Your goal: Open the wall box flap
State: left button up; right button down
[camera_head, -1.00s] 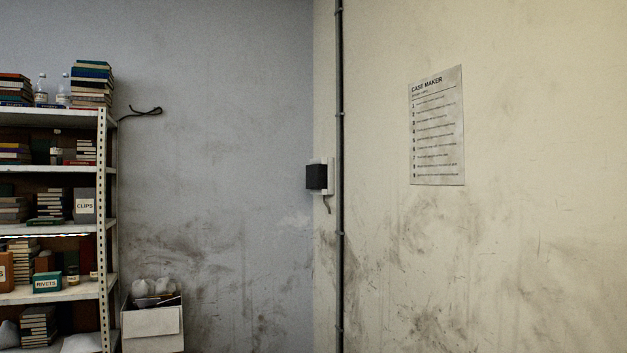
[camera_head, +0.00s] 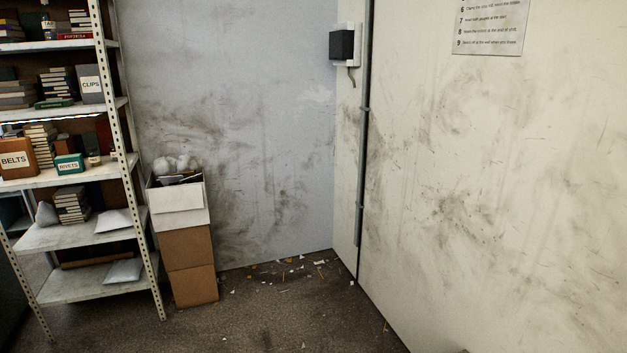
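A small wall box (camera_head: 346,45) with a dark front and a pale backing is mounted on the cream wall near the corner, at the top middle of the head view. Its dark front looks closed, but I cannot make out a flap edge at this size. A short cable hangs below it. Neither of my grippers is in view.
A metal shelf (camera_head: 128,143) with books and labelled boxes stands at the left. Stacked cardboard boxes (camera_head: 192,250) stand beside it. A vertical conduit (camera_head: 366,110) runs beside the wall box. Paper scraps lie on the otherwise clear floor (camera_head: 290,318) near the corner.

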aim_at(340, 42)
jog(key=i+j+u, duration=0.25)
jog(key=i, duration=0.95)
jog(key=i+l+u, duration=0.1)
jog(key=i+u, duration=0.15)
jog(key=i, duration=0.9)
